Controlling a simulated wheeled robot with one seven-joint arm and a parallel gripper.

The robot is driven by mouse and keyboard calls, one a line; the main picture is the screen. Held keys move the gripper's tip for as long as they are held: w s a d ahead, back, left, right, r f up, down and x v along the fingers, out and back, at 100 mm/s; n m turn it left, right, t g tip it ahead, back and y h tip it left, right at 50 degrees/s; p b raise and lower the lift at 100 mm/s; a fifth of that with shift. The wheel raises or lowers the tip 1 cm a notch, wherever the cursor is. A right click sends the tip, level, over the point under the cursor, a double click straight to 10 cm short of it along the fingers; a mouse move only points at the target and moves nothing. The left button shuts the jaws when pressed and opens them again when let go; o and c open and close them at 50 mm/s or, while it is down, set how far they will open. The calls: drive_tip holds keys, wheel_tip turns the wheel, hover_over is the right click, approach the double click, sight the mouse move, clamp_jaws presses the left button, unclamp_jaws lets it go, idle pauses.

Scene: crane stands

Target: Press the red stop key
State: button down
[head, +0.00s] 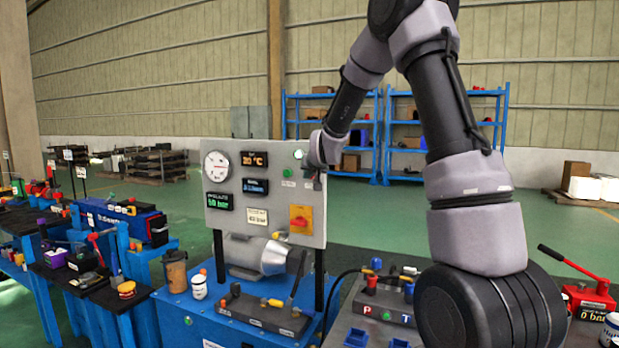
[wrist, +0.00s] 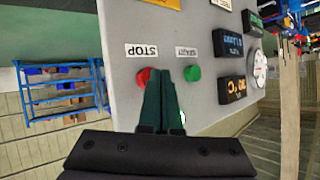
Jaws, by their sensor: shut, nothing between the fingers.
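The red stop key (wrist: 143,77) is a round button on the grey panel (wrist: 120,20), beside a label reading STOP upside down in the wrist view. My gripper (wrist: 160,76) is shut and empty. Its dark green fingertips lie between the red key and a green key (wrist: 192,73), overlapping the red key's edge in the picture. I cannot tell whether they touch it. In the head view my gripper (head: 314,172) is at the panel's upper right edge and hides the red key.
The panel carries a gauge (head: 216,166), dark displays (head: 254,158) and a red-and-yellow switch (head: 300,219). A motor (head: 258,254) stands below. Blue shelves (head: 410,122) are far behind, with open floor between.

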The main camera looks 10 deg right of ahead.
drive_tip(key=shift+w+d, duration=0.2)
drive_tip(key=shift+w, duration=0.05)
drive_tip(key=shift+s, duration=0.1)
idle(0.5)
drive_tip(key=shift+s+a, duration=0.5)
drive_tip(key=shift+s, duration=0.2)
drive_tip(key=shift+s+a, duration=0.75)
drive_tip(key=shift+s, duration=0.25)
drive_tip(key=shift+s+a, duration=0.75)
drive_tip(key=shift+s, duration=0.25)
drive_tip(key=shift+r, duration=0.1)
